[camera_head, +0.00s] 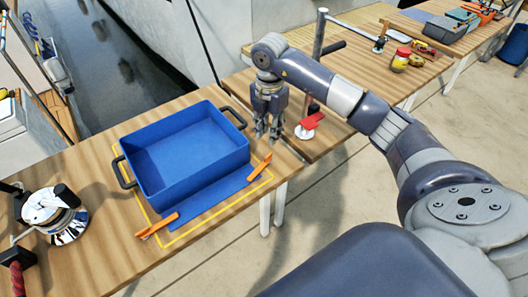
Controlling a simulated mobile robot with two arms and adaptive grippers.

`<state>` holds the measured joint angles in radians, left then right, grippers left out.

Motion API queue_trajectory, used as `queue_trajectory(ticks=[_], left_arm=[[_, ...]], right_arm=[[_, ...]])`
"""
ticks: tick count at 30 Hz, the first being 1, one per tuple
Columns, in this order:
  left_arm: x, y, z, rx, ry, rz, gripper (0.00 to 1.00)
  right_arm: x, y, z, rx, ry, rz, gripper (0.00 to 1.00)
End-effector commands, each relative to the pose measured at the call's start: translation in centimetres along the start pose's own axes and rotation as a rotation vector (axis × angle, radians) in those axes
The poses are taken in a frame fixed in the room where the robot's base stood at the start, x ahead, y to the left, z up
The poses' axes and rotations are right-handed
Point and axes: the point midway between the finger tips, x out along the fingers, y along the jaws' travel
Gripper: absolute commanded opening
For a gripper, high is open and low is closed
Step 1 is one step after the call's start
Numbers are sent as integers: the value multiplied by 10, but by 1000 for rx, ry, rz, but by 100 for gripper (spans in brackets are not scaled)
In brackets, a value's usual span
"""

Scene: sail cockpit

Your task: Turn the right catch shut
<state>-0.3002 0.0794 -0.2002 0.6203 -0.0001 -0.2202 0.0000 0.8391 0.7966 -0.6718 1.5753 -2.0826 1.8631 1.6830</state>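A blue open bin (185,150) with black handles stands on the wooden table. A flat blue strip (212,201) lies along its near side, inside a yellow outline. The right orange catch (260,167) sits at the strip's right end, slanting up to the right. The left orange catch (157,226) sits at the left end, also slanting. My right gripper (267,134) points down, empty, with its fingers apart. In the picture it is just above the right catch, near the bin's right handle, and appears apart from the catch. My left gripper is out of view.
A red-topped item (310,122) stands just right of my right gripper. A metal winch (55,215) stands at the left. Jars (401,60) and tools lie farther back. The table's near edge runs close by the right catch.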

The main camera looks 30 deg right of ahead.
Motion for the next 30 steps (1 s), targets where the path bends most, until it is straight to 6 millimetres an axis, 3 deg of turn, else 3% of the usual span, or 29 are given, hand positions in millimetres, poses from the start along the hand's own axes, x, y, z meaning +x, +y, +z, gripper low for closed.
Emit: queue_trajectory(ticks=[12, 18, 26, 27, 30], left_arm=[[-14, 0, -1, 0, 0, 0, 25], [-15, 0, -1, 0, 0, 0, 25], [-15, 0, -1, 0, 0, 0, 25], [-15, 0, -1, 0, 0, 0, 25], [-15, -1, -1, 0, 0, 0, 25]], right_arm=[[75, 0, -2, -2, 5, -2, 26], [91, 0, -2, -3, 4, -1, 26], [93, 0, -2, -4, 4, 0, 26], [93, 0, -2, -4, 4, 0, 24], [93, 0, -2, -4, 4, 0, 1]])
